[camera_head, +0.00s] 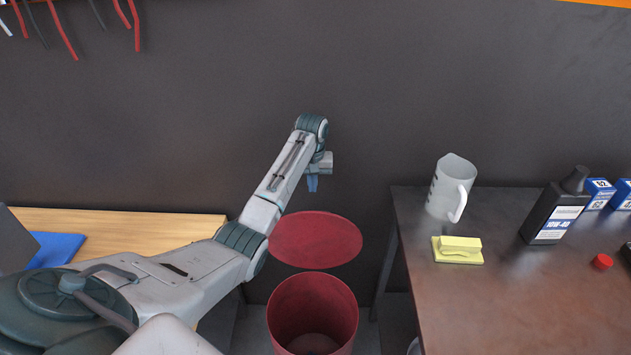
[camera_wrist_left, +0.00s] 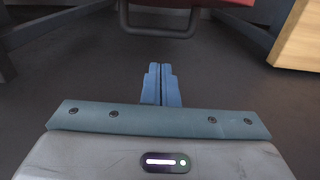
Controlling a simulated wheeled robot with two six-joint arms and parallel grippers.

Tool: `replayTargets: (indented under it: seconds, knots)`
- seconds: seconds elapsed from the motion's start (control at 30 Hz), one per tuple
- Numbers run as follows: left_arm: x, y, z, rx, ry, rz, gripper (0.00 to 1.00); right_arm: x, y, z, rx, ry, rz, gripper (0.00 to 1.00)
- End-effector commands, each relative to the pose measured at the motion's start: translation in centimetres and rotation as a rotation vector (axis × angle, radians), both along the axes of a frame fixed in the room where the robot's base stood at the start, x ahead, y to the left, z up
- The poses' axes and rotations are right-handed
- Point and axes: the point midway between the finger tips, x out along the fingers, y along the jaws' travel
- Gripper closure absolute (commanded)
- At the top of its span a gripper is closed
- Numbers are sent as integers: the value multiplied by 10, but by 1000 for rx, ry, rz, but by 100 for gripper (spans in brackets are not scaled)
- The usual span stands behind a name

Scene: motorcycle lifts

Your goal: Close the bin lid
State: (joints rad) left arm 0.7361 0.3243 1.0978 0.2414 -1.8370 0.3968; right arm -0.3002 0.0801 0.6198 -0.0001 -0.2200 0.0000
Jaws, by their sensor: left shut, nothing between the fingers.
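The red round bin (camera_head: 312,310) stands on the floor between the two tables, its mouth open and its inside visible. Its red lid (camera_head: 316,239) is raised at the back of the bin, its round face showing. My left gripper (camera_head: 312,184) is above the lid, near the dark wall, with its blue fingers pointing down. In the left wrist view the gripper's fingers (camera_wrist_left: 161,70) are together with nothing between them. A dark bar and a strip of red show at that view's top edge; I cannot tell which part they belong to. My right gripper is not in view.
A wooden table (camera_head: 130,222) is at the left, partly behind my arm. A dark workbench (camera_head: 500,300) at the right holds a measuring jug (camera_head: 450,187), yellow sponge-like blocks (camera_head: 458,250), a black oil bottle (camera_head: 555,210) and a red cap (camera_head: 602,261). The wall is close behind.

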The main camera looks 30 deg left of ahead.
Motion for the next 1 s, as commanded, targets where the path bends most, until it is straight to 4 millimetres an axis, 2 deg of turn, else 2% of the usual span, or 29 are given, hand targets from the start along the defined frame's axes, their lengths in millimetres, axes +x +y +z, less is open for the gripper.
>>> replayTargets:
  seconds: [0.2,0.4,0.6,1.0]
  knots:
    - [0,0,-40,0,4,1,100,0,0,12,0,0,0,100]
    - [1,0,-65,0,0,-1,100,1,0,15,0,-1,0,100]
    - [1,0,-73,1,-1,-1,100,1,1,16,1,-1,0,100]
    - [2,-1,-72,6,-10,-1,100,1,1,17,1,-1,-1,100]
